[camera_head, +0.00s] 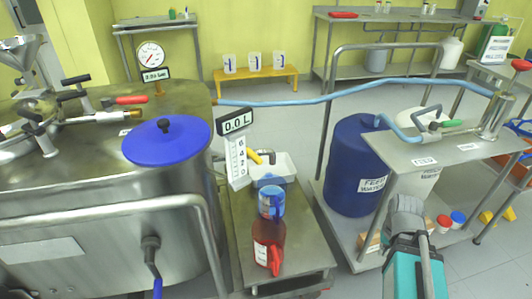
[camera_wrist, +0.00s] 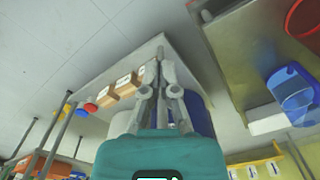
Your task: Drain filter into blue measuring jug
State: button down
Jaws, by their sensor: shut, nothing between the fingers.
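The blue measuring jug (camera_head: 270,205) stands upright on the low steel bench, behind a red jug (camera_head: 268,243). It also shows at the right of the wrist view (camera_wrist: 290,90). A large steel vessel (camera_head: 100,225) with a blue lid (camera_head: 167,142) stands at the left; no label shows whether it is the filter. A blue-handled valve (camera_head: 152,258) is on its front, and a yellow-handled valve (camera_head: 264,157) is at its right side above a white tray (camera_head: 272,170). My gripper (camera_wrist: 160,52) is shut and empty, right of the bench in the head view (camera_head: 407,203), apart from both jugs.
A level display (camera_head: 234,122) reads 0.0 L. A blue feed drum (camera_head: 357,165) stands on a steel cart at the right, under a blue hose (camera_head: 330,95) running across to the vessel. Small red and blue containers (camera_head: 450,221) sit near my gripper. Bare floor lies behind the bench.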

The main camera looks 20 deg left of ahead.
jog(key=w+a+r+n+g+y, duration=0.1)
jog(key=w+a+r+y, duration=0.4)
jog(key=a, duration=0.5)
jog(key=w+a+r+n+g+y, duration=0.1)
jog(key=w+a+r+y, duration=0.4)
jog(key=w+a, duration=0.4)
jog(key=w+a+r+n+g+y, duration=0.1)
jog(key=w+a+r+y, duration=0.5)
jog(key=a, duration=0.5)
jog(key=shift+w+a+b, duration=0.15)
jog(key=shift+w+b, duration=0.15)
jog(key=shift+w, duration=0.2)
jog(key=shift+a, duration=0.1)
jog(key=b, duration=0.1)
send_near(250, 152)
jog(key=w+a+f, duration=0.1)
jog(key=w+a, duration=0.2)
jog(key=shift+s+a+f+b, duration=0.2)
jog(key=shift+s+a, duration=0.3)
jog(key=shift+s, duration=0.25)
jog(key=shift+s+a+f+b, duration=0.2)
jog(key=shift+s+a, duration=0.3)
jog(key=shift+s, duration=0.2)
